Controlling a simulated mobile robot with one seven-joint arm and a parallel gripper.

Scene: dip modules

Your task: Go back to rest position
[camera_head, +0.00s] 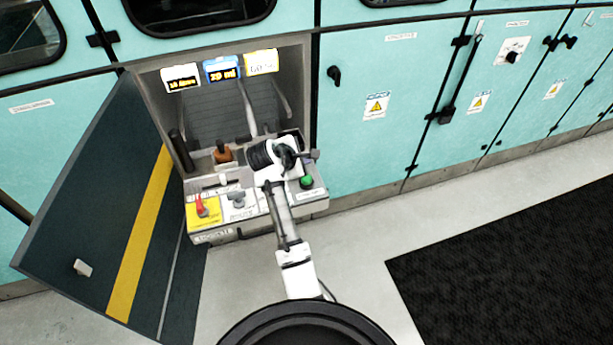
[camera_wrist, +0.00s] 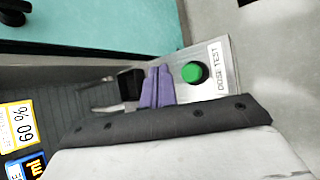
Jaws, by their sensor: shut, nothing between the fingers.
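My arm (camera_head: 284,222) reaches out from the bottom of the head view over the control panel in the open cabinet bay. Its wrist covers part of the panel's right side. My gripper (camera_wrist: 157,86) shows in the wrist view as two purple fingers side by side, shut and empty. The green button (camera_wrist: 194,72), beside a DOSE TEST label (camera_wrist: 218,66), is just right of the fingers, apart from them. The button also shows in the head view (camera_head: 306,182). A black handle (camera_wrist: 130,83) is just left of the fingers; I cannot tell whether they touch.
An open dark door (camera_head: 100,215) with a yellow stripe stands left of the bay. The panel carries a red switch (camera_head: 201,206) and a brown knob (camera_head: 223,154). Display tags (camera_head: 221,69) hang above. Teal cabinets (camera_head: 385,120) line the right. Floor (camera_head: 350,265) in front is clear, with a black mat (camera_head: 510,270).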

